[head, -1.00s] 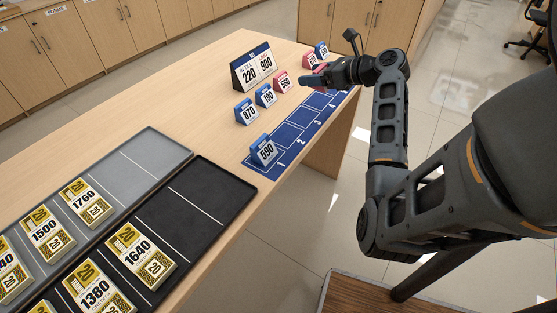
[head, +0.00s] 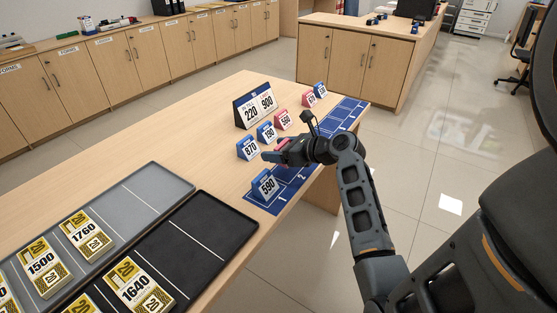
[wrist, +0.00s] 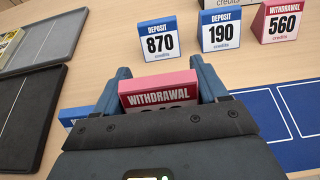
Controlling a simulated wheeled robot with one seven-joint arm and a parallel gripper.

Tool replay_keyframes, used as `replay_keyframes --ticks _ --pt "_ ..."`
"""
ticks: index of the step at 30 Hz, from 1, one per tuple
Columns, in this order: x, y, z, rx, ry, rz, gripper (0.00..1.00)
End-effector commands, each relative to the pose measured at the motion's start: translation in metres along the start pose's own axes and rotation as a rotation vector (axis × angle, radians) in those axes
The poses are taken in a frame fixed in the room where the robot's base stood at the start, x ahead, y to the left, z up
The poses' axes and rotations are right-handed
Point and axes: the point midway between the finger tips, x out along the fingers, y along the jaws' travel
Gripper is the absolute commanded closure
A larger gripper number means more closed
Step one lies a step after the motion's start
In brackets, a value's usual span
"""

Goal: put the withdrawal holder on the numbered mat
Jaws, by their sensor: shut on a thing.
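My gripper (head: 274,156) is shut on a pink withdrawal holder, seen between the fingers in the wrist view (wrist: 158,90); its number is mostly hidden. The blue numbered mat (head: 346,109) lies along the counter's right edge and shows in the wrist view (wrist: 285,115). A blue 590 holder (head: 264,187) stands on its space 1. My gripper is over the near part of the mat, just beyond the 590 holder; the arm hides the middle spaces. I cannot tell whether the held holder touches the mat.
Deposit holders 870 (head: 248,148) and 190 (head: 266,132) and withdrawal 560 (head: 283,120) stand left of the mat. A 220/900 sign (head: 256,105) stands behind them. A pink (head: 309,99) and a blue holder (head: 321,90) stand farther back. Trays (head: 205,238) lie at the near left.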

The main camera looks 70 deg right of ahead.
Motion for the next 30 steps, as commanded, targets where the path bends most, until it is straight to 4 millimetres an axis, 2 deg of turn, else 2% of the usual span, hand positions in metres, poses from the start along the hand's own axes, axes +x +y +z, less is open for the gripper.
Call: replay_keyframes --ticks 8,20,21,28,30 --pt "0.013 0.000 -0.034 0.003 0.002 0.001 0.59" --pt "0.015 0.000 -0.037 0.001 0.001 0.001 0.59" --pt "0.015 0.000 -0.037 0.000 0.001 0.001 0.24" --pt "0.015 0.000 -0.037 0.001 0.001 0.001 0.02" --pt "0.015 0.000 -0.037 0.001 0.001 0.001 0.02"
